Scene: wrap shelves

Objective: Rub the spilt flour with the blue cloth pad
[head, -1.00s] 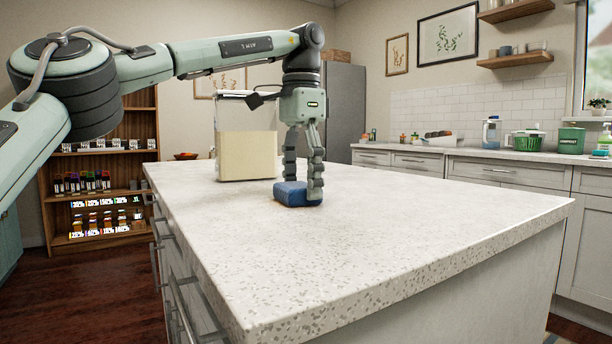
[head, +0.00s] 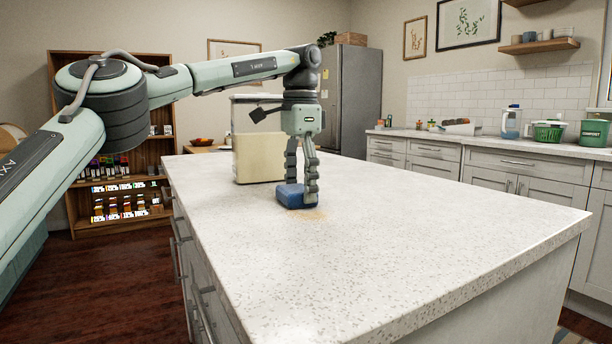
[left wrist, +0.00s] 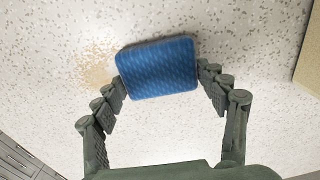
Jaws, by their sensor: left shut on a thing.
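My left gripper (head: 301,183) is shut on the blue cloth pad (head: 290,195) and points straight down at the white speckled countertop (head: 400,235). The pad appears to be on the counter surface. In the left wrist view the pad (left wrist: 157,68) sits between the two fingers. The spilt flour (head: 312,214) is a faint tan patch just right of and in front of the pad. In the left wrist view the flour (left wrist: 95,65) lies at the pad's left side, partly behind a finger. My right gripper is not in view.
A cream-coloured container (head: 258,157) stands on the counter just behind the pad. The counter is clear to the right and in front. A shelf with bottles stands at the left.

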